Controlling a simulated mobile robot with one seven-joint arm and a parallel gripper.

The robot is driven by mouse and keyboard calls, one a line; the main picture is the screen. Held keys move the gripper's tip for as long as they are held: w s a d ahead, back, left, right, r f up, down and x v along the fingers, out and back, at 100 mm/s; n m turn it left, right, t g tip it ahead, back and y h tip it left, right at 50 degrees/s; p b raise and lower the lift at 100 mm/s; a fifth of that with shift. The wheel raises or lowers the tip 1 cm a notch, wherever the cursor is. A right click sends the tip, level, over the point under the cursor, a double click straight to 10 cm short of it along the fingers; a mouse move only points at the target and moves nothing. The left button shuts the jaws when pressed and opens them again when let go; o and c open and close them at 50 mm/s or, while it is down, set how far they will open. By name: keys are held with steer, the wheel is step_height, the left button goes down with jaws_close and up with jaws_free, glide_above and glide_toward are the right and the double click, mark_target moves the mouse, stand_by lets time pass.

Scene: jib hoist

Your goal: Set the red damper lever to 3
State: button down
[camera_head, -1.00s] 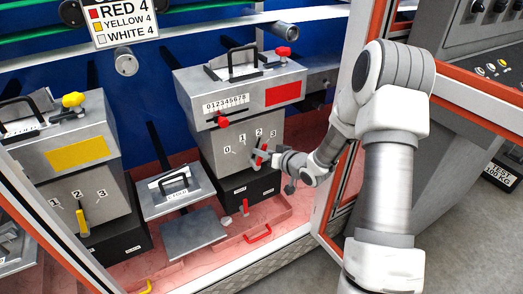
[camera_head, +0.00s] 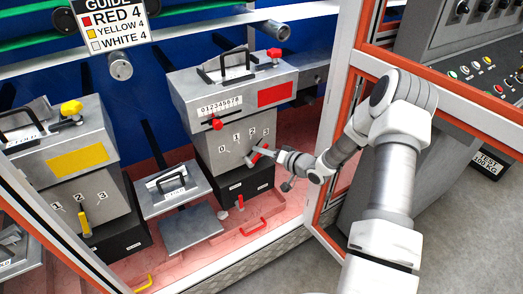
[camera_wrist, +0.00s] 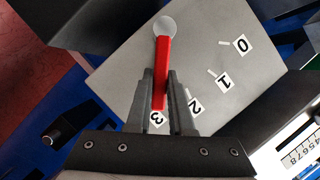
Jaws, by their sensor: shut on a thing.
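The red damper lever (camera_head: 257,153) is on the front of the grey box with the red plate, under the labels 0, 1, 2 and 3. In the wrist view the lever (camera_wrist: 163,65) runs from its round pale pivot (camera_wrist: 164,25) toward the label 3 (camera_wrist: 156,117), past the label 2 (camera_wrist: 195,105). My gripper (camera_wrist: 160,78) is shut on the lever, with a finger on each side of it. The mark beside 3 is hidden by the lever or fingers. In the head view my gripper (camera_head: 268,154) reaches the lever from the right.
A similar box with a yellow plate (camera_head: 77,158) and yellow lever (camera_head: 83,222) stands at left. A guide sign (camera_head: 113,24) reads red 4, yellow 4, white 4. An orange-edged frame post (camera_head: 340,100) stands close to my arm. A red handle (camera_head: 252,228) lies below on the tray.

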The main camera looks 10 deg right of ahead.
steer(key=c, duration=0.8)
jaws_free()
steer(key=p+v, duration=0.3)
steer(key=v, duration=1.4)
steer(key=shift+s, duration=0.2)
steer(key=shift+d, duration=0.1)
